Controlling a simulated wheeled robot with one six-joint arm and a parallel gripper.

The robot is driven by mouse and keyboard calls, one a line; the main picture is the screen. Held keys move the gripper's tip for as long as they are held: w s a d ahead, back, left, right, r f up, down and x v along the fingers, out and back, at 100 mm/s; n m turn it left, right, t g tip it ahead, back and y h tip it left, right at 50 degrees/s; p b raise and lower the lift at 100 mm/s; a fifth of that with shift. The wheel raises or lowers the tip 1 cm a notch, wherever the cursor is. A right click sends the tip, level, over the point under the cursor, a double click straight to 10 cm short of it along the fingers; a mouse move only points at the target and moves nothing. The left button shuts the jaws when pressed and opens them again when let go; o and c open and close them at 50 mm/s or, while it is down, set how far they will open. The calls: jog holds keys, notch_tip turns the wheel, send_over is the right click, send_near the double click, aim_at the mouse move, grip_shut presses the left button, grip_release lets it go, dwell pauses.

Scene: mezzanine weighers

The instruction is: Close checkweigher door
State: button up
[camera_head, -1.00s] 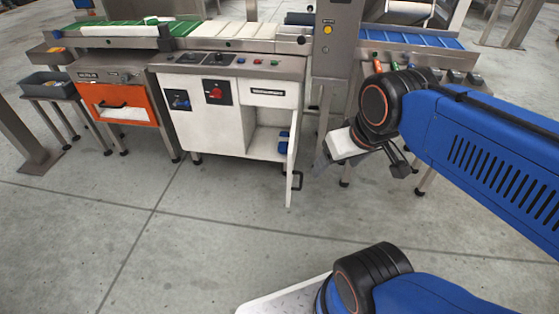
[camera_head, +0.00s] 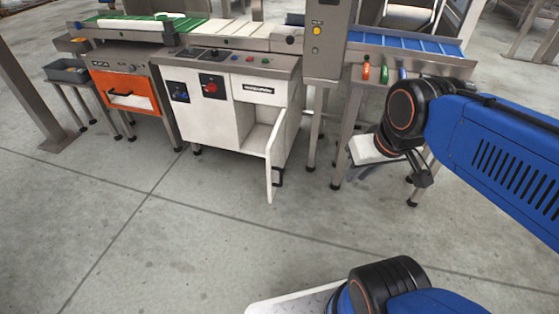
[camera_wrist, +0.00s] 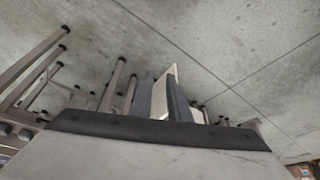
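The checkweigher (camera_head: 215,110) is a white cabinet with a dark and a red switch on its front. Its white door (camera_head: 276,158) stands swung out at the right side, with a dark handle (camera_head: 280,177) near its lower free edge. Part of the open compartment (camera_head: 257,135) shows behind it. My gripper (camera_head: 420,180) is to the right of the door, apart from it, partly hidden by my wrist. In the wrist view two grey fingers (camera_wrist: 161,98) stand apart, with a white panel, seemingly the door (camera_wrist: 166,88), showing between them.
An orange-fronted unit (camera_head: 125,91) stands left of the cabinet, with a grey bin (camera_head: 68,72) beyond it. A steel column (camera_head: 325,45) and a blue conveyor (camera_head: 410,45) on legs stand at the right. The floor in front (camera_head: 190,220) is clear.

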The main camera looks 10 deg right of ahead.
jog(key=w+a+f+m+g+y, duration=0.1)
jog(key=w+a+f+g+y, duration=0.1)
jog(key=w+a+f+m+g+y, duration=0.1)
jog(key=w+f+m, duration=0.1)
jog(key=f, duration=0.1)
jog(key=w+a+f+m+g+y, duration=0.1)
jog(key=w+a+f+g+y, duration=0.1)
jog(key=w, duration=0.1)
jog(key=shift+w+a+f+m+g+y, duration=0.1)
jog(key=shift+a+f+m+g+y, duration=0.2)
jog(key=shift+a+f+m, duration=0.1)
grip_shut()
jog(key=m+t+y, duration=1)
jog(key=m, duration=0.8)
send_near(271, 158)
jog(key=x, duration=0.6)
jog(key=shift+w+a, duration=0.1)
jog(key=shift+a, duration=0.1)
jog(key=shift+a, duration=0.15)
